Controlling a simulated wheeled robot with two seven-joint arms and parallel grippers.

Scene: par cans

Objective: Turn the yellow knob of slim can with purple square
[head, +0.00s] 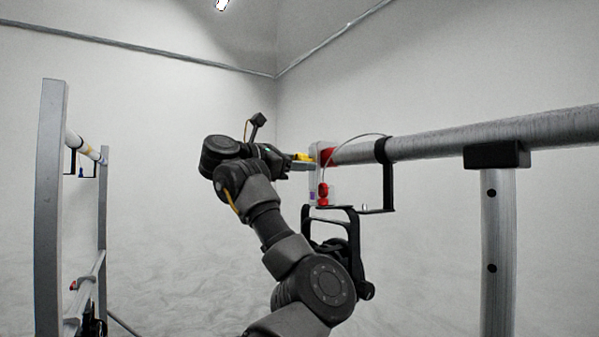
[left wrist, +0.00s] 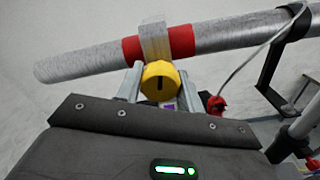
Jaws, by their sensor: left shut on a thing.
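In the left wrist view the knob (left wrist: 159,76) is round, with a dark slot facing the camera. My left gripper (head: 304,163) is shut on it, with one finger on each side. A small purple square (head: 312,197) shows on a pale part below the clamp. The square (left wrist: 169,103) is partly hidden behind the knob in the wrist view. The slim can's body is hard to make out. My right gripper is not in view.
A red knob (head: 323,191) sits close beside the purple square. The pipe (head: 450,138) runs right onto a grey post (head: 497,240), with a black bracket (head: 389,180) hanging from it. Another metal stand (head: 50,200) is at the left. Open floor lies between.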

